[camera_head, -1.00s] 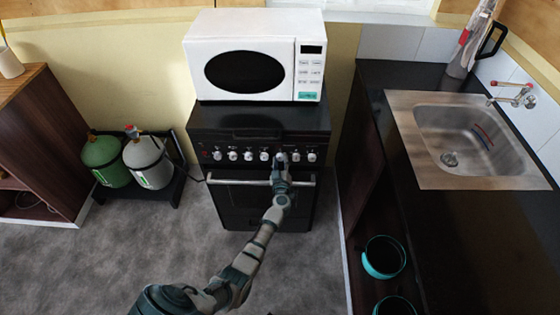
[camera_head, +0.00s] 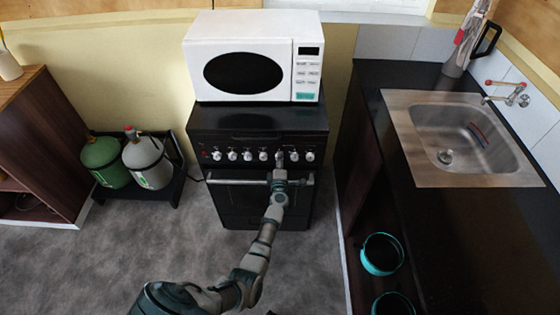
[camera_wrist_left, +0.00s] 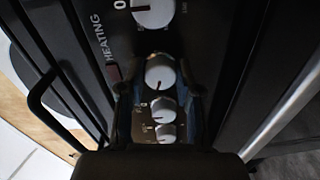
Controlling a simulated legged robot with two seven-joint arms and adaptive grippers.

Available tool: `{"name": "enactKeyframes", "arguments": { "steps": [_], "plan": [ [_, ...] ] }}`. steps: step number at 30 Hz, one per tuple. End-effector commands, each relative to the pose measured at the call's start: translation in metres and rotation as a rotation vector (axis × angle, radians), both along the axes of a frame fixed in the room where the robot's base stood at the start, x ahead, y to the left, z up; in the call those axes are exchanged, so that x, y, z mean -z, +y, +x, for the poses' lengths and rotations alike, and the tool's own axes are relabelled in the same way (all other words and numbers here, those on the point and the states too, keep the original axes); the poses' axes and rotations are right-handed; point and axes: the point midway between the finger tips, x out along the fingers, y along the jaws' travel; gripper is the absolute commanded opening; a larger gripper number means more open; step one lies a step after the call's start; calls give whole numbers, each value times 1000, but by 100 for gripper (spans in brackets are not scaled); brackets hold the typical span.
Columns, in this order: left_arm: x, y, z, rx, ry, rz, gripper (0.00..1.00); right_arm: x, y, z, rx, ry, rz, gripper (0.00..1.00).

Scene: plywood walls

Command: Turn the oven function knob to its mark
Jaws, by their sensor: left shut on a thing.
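The black oven (camera_head: 255,200) stands against the back wall, with a row of several white knobs along its front panel (camera_head: 205,152). My left gripper (camera_head: 279,158) reaches the right half of this row. It is shut on a white function knob, which shows between its two fingers in the left wrist view (camera_wrist_left: 160,72). The fingers hide this knob in the head view. Its dark pointer line shows in the wrist view, but I cannot tell whether it meets a mark. My right gripper is not in view.
A neighbouring knob (camera_wrist_left: 153,12) beside the word HEATING is close by. The oven handle (camera_head: 225,181) runs just below the knobs. A white microwave (camera_head: 240,60) stands on top. Gas bottles (camera_head: 148,163) are at left, and a counter with a sink (camera_head: 470,140) at right.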

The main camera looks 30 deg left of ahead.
Motion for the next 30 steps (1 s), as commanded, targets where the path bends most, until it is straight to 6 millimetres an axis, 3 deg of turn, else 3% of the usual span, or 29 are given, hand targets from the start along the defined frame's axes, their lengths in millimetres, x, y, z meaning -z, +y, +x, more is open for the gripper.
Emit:
{"name": "enactKeyframes", "arguments": {
  "steps": [17, 30],
  "plan": [
    [0, 4, 0, -4, -289, -465, 0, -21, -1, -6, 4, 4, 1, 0],
    [3, 4, -1, -4, -505, -821, 0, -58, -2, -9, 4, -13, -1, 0]
  ]
}}
